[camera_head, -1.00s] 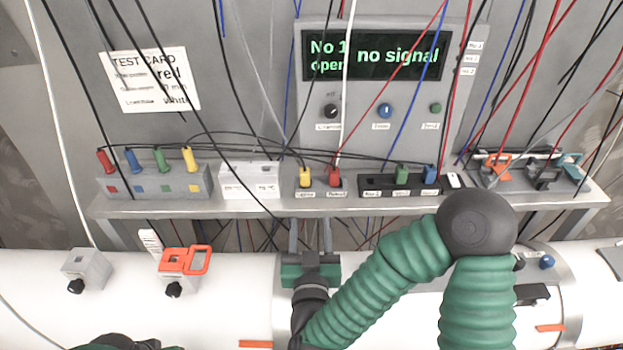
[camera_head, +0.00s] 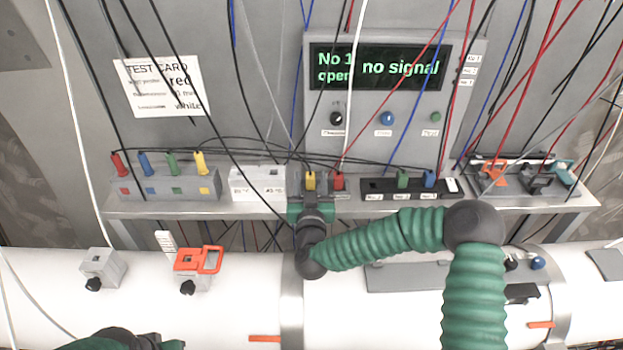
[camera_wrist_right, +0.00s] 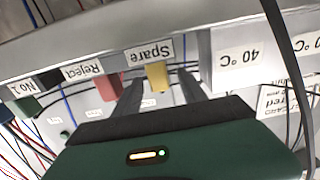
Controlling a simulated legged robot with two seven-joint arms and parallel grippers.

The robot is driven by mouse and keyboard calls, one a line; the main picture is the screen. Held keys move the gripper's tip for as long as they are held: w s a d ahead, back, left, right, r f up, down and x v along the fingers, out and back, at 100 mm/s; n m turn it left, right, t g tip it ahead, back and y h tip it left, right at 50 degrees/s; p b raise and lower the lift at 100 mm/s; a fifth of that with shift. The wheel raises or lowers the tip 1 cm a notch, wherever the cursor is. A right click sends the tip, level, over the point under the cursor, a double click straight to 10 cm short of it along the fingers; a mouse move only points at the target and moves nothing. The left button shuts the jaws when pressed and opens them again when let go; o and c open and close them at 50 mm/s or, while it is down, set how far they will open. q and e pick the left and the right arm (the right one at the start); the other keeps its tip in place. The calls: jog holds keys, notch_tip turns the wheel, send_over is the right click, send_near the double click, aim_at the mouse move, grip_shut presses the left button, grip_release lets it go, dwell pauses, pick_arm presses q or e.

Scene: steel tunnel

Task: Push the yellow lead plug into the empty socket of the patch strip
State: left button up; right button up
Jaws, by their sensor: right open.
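A yellow plug (camera_head: 310,180) stands upright in the grey block marked Spare and Reject, beside a red plug (camera_head: 338,181). My right gripper (camera_head: 311,203) is at this block, just in front of the yellow plug. In the right wrist view its two open fingers (camera_wrist_right: 163,92) lie on either side of the yellow plug (camera_wrist_right: 157,77), with gaps; I see no grip. The black patch strip (camera_head: 382,198) is to the right, with a green plug (camera_head: 403,178) and a blue plug (camera_head: 429,178); its left end shows no plug. Only part of my left arm shows at bottom left.
A grey block (camera_head: 165,188) at left holds red, blue, green and yellow plugs. A white block (camera_head: 258,182) stands beside the Spare plug. Black leads hang across the shelf (camera_head: 240,210). The display (camera_head: 378,68) reads "No 1 open, no signal". Orange and teal clips are at right.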

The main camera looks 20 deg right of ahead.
jog(key=shift+a, duration=0.45)
jog(key=c, duration=0.4)
jog(key=shift+d, duration=0.65)
grip_shut()
jog(key=shift+d+f, duration=0.1)
jog(key=shift+d, duration=0.05)
